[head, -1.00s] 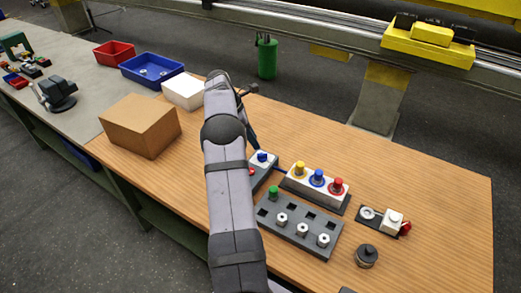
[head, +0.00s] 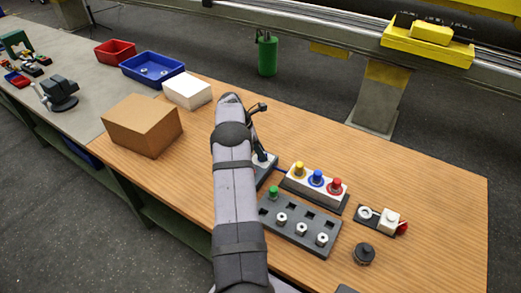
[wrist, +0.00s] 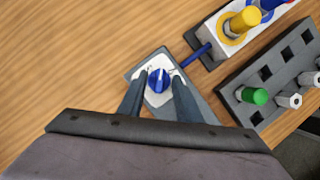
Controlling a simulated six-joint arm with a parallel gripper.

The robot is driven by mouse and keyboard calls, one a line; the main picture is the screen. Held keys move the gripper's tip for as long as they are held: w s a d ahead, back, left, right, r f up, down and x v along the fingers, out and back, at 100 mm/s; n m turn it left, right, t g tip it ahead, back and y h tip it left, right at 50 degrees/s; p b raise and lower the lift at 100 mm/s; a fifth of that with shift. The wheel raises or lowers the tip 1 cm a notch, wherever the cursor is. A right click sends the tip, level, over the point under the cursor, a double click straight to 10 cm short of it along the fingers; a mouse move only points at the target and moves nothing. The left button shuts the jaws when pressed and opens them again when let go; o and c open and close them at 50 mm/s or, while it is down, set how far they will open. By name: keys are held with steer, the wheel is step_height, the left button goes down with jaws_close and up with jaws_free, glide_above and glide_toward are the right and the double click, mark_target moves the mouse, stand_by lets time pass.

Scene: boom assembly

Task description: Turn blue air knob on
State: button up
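The blue air knob (wrist: 159,80) sits on a white block on a grey base plate (wrist: 199,97). A pale line runs across its face, close to upright in the wrist view. My gripper (wrist: 159,76) is over the knob, with one finger on each side of it. Gaps show between the fingers and the knob, so the gripper looks open. In the head view my gripper (head: 262,157) reaches down over the white block, and my arm and fingers hide most of the knob.
A blue tube (wrist: 196,56) links the base to a white block with yellow, blue and red knobs (head: 316,178). A grey rack (head: 299,224) with a green peg (head: 273,192) and several hex nuts stands close by. A cardboard box (head: 143,124) is to the left.

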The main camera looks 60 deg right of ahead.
steer(key=shift+c, duration=0.3)
jaws_close()
steer(key=shift+w+d+f+m+b, duration=0.1)
steer(key=shift+d+m+b, duration=0.05)
steer(key=shift+m+b, duration=0.5)
steer(key=shift+d+m+g+b, duration=0.1)
steer(key=shift+m+g+b, duration=0.2)
steer(key=shift+m, duration=0.15)
steer(key=shift+r+m+y, duration=0.2)
steer(key=shift+m+y, duration=0.2)
steer(key=shift+m, duration=0.1)
